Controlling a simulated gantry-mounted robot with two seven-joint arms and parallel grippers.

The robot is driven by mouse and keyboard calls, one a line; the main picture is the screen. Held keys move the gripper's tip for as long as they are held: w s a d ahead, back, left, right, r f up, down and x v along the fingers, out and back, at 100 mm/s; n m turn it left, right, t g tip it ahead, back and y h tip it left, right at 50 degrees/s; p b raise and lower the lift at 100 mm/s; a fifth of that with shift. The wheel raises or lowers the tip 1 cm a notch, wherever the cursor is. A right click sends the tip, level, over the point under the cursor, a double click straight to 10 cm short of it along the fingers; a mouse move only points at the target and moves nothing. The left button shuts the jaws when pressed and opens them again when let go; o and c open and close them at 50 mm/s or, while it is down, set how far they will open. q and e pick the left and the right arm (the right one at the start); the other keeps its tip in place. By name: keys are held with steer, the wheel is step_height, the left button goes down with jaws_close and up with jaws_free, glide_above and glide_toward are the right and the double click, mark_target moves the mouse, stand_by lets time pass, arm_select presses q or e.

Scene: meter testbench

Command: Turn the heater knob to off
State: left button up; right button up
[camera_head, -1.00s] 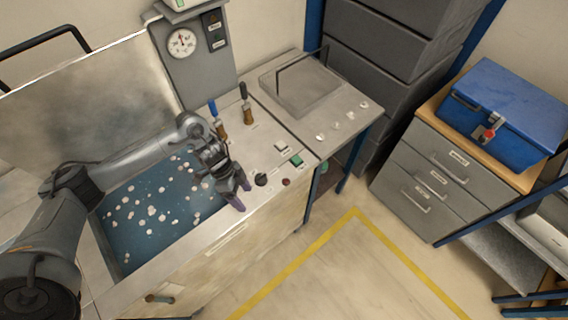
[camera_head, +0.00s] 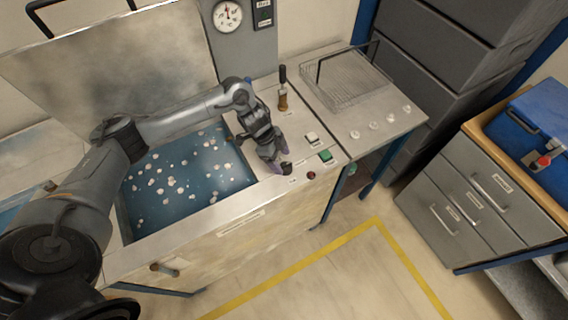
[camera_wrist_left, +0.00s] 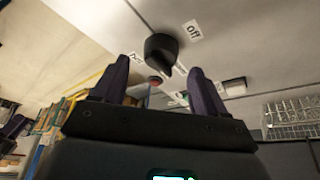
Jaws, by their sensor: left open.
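The black heater knob (camera_head: 286,169) sits on the bench panel near its front edge, at the right of the blue bath. In the left wrist view the knob (camera_wrist_left: 160,47) lies ahead of and between my left fingertips; its narrow pointer side faces down and right. A white "off" label (camera_wrist_left: 193,31) is at its upper right, and the pointer is not towards it. Other labels are partly hidden by the fingers. My left gripper (camera_head: 279,161) is open, its purple fingers close beside the knob. I cannot tell whether they touch it.
A black-handled lever (camera_head: 282,90) stands behind. A wire basket (camera_head: 345,80) is on the right side table. The blue bath (camera_head: 180,175) holds several pale pieces.

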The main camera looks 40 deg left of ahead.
mark_target(285, 166)
arm_select(q)
steer(key=shift+x, duration=1.65)
